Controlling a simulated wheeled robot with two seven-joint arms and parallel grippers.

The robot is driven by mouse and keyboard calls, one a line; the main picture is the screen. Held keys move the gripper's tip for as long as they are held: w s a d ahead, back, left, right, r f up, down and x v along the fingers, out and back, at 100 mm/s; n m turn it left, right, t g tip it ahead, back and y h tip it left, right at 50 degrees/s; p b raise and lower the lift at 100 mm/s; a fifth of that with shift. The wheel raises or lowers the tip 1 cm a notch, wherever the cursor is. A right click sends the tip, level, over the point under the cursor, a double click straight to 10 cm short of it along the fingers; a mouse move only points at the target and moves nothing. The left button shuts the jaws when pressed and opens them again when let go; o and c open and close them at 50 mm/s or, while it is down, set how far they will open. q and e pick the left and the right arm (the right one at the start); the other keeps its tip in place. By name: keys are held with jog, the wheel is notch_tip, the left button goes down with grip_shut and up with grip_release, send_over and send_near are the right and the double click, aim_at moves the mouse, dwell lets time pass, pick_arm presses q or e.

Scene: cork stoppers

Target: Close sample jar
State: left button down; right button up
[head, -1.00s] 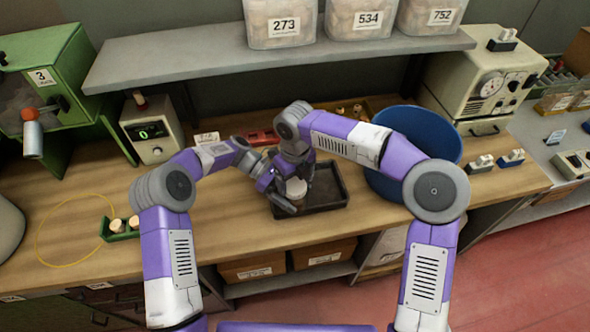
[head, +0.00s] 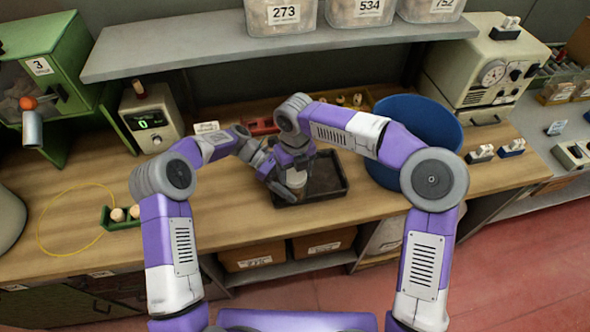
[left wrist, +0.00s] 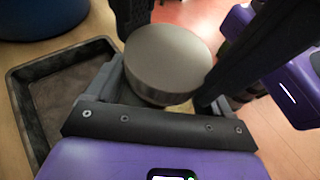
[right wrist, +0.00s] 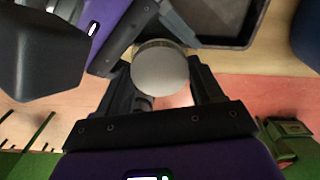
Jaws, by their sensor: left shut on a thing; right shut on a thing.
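A small pale round sample jar (head: 296,178) is upright above the dark tray (head: 320,190), between my two grippers. My left gripper (head: 284,190) comes in from the left and is shut on the jar's body. My right gripper (head: 298,168) reaches down from above and is shut on the grey round lid at the jar's top. The lid's flat disc shows in the left wrist view (left wrist: 168,60) and between my right fingers in the right wrist view (right wrist: 160,68). The fingers hide the seam, so I cannot tell whether the lid sits fully on the jar.
A blue bin (head: 420,125) stands close right of the tray. A green holder with corks (head: 122,217) and a yellow loop (head: 75,250) lie on the left. A shelf with tubs (head: 270,45) overhangs the back. The bench front between holder and tray is clear.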

jog(key=shift+m, duration=0.7)
jog(key=o, duration=1.2)
jog(key=shift+r, duration=2.3)
jog(key=shift+c, duration=0.5)
jog(key=shift+c, duration=1)
jog(key=shift+r+n, duration=1.7)
